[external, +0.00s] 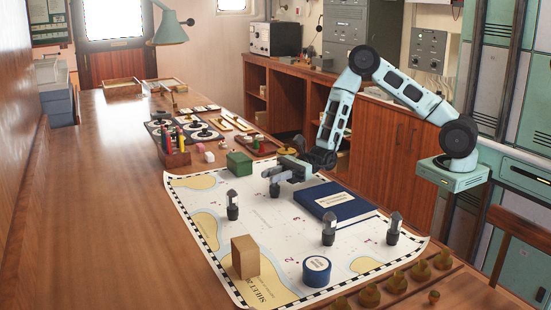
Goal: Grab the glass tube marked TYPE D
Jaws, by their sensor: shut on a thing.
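My gripper (276,176) is at the far part of the chart, left of the blue book. It is shut on a small dark piece (274,189), which looks like one of the tubes but is mostly hidden by the fingers. Three similar upright pieces with dark bases and greyish tops stand on the chart: one at the left (232,205), one at the front middle (329,229) and one at the right (394,229). Their markings are too small to read, so I cannot tell which is TYPE D.
The chart (285,240) also bears a blue book (336,203), a brown box (245,257), a round blue tin (317,271) and a green box (240,163). A pen holder (174,151) stands beyond. Brass knobs line the front edge. The table's left side is clear.

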